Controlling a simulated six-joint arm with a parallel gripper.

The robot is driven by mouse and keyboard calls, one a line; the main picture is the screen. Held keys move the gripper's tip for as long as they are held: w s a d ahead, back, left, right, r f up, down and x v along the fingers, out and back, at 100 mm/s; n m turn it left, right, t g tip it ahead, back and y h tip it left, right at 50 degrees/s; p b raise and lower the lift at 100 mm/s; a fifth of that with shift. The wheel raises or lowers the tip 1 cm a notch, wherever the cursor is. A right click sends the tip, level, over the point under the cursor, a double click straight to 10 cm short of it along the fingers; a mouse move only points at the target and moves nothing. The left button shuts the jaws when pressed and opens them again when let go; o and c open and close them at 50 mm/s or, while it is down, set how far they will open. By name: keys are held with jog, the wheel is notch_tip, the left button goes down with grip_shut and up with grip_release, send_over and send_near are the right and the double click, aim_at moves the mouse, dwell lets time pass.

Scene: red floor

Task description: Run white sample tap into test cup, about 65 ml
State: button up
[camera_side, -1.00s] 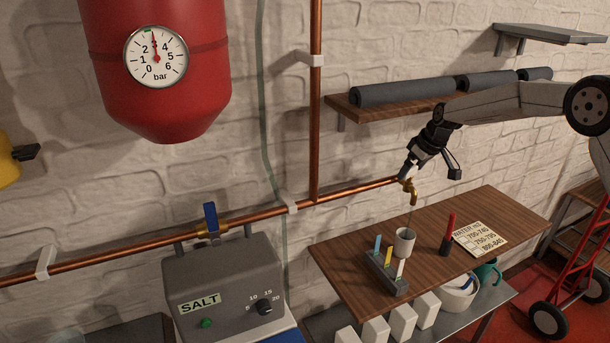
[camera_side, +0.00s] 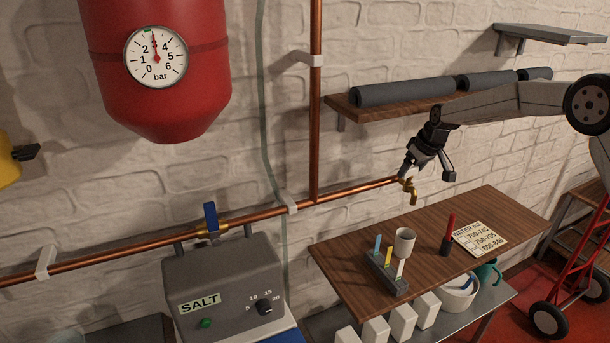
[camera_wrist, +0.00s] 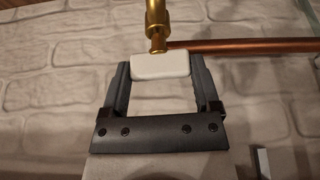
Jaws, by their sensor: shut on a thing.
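The brass sample tap (camera_side: 413,195) sticks out from the copper pipe above the wooden bench. Its white handle (camera_wrist: 160,65) sits between my fingers in the wrist view, below the brass body (camera_wrist: 157,20). My gripper (camera_side: 408,168) is shut on the white handle, with a finger on each side. The white test cup (camera_side: 404,242) stands upright on the bench below the spout. No water stream shows between spout and cup now. The level inside the cup cannot be made out.
A dark rack (camera_side: 386,274) with coloured sticks stands just in front of the cup. A red pen in a dark holder (camera_side: 446,245) and a printed card (camera_side: 481,238) lie to its right. The copper pipe (camera_side: 345,193) runs along the wall, under a wooden shelf (camera_side: 350,107).

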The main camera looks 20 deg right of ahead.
jog(key=shift+m, duration=0.5)
jog(key=o, duration=1.1)
jog(key=shift+r, duration=0.1)
jog(key=shift+v, duration=3.8)
jog(key=shift+a, duration=0.2)
jog(key=s+a+f, duration=0.3)
jog(key=s, duration=0.7)
jog(key=s+a+f+g, duration=0.1)
jog(key=s+a+f, duration=0.2)
jog(key=s, duration=0.7)
jog(key=s+a+f+g, duration=0.1)
jog(key=s+a+f, duration=0.2)
jog(key=s, duration=0.7)
jog(key=shift+s+a+f, duration=0.15)
jog(key=shift+a+f, duration=0.05)
jog(key=shift+a, duration=0.25)
jog(key=shift+s+a+f, duration=0.1)
jog(key=shift+a+f, duration=0.1)
jog(key=shift+a, duration=0.3)
